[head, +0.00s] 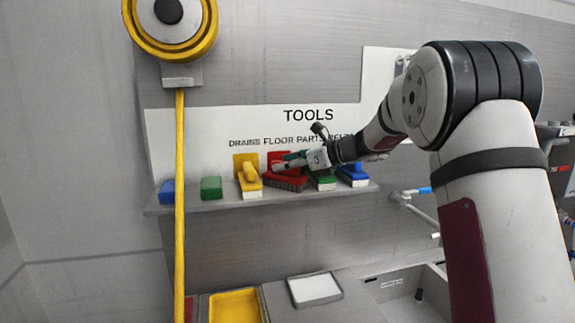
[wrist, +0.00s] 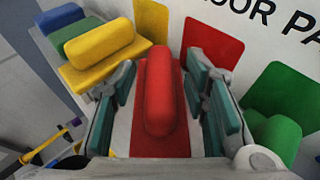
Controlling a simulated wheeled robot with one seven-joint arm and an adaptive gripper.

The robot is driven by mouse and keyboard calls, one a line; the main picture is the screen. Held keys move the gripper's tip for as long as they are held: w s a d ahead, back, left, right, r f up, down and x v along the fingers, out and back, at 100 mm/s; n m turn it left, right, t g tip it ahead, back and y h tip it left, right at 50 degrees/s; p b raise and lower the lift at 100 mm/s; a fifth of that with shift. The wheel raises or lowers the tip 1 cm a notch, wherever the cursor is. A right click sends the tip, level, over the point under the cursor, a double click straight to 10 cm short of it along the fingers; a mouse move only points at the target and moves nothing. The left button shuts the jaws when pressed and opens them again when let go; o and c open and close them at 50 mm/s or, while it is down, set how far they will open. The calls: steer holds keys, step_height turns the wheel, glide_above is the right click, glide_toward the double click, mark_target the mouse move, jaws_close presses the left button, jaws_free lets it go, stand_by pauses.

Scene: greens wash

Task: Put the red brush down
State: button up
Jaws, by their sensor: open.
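The red brush (wrist: 159,95) rests on the tool shelf (head: 220,205), in front of a red wall patch (wrist: 213,41). In the head view the brush (head: 288,184) shows its dark bristles facing down, and my gripper covers part of it. My gripper (wrist: 160,105) is open, with one teal-padded finger on each side of the brush's handle. In the wrist view I see gaps between the handle and both fingers. In the head view my gripper (head: 290,163) reaches in from the right.
A yellow brush (head: 249,178) stands close on the left and a green brush (head: 322,180) close on the right. A blue brush (head: 352,175) is farther right. Blue (head: 167,190) and green (head: 211,188) blocks sit at the left. A yellow pole (head: 180,230) hangs in front of the shelf.

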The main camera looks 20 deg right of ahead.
steer(key=shift+r, duration=0.15)
steer(key=shift+s+d+r, duration=0.15)
steer(key=b+v, duration=0.2)
steer(key=v, duration=0.9)
steer(key=s+a+f+n+g+h, duration=0.1)
steer(key=s+a+n+g+h, duration=0.1)
steer(key=s+a+n, duration=0.55)
steer(key=s+a+f+n+g+h, duration=0.1)
steer(key=s+a+f+n+g, duration=0.3)
steer(key=s, duration=0.7)
steer(key=s+d+f+n+t+h, duration=0.1)
steer(key=s+f+n+h, duration=0.1)
steer(key=s+n, duration=0.5)
steer(key=s+d+f+n+h, duration=0.2)
steer(key=s+f+n+h, duration=0.1)
steer(key=s+n, duration=0.5)
steer(key=s+h, duration=0.1)
steer(key=s, duration=0.2)
steer(key=shift+d+t+h, duration=0.2)
steer(key=shift+t+h, duration=0.2)
steer(key=shift+s+n, duration=0.1)
steer(key=shift+n, duration=0.15)
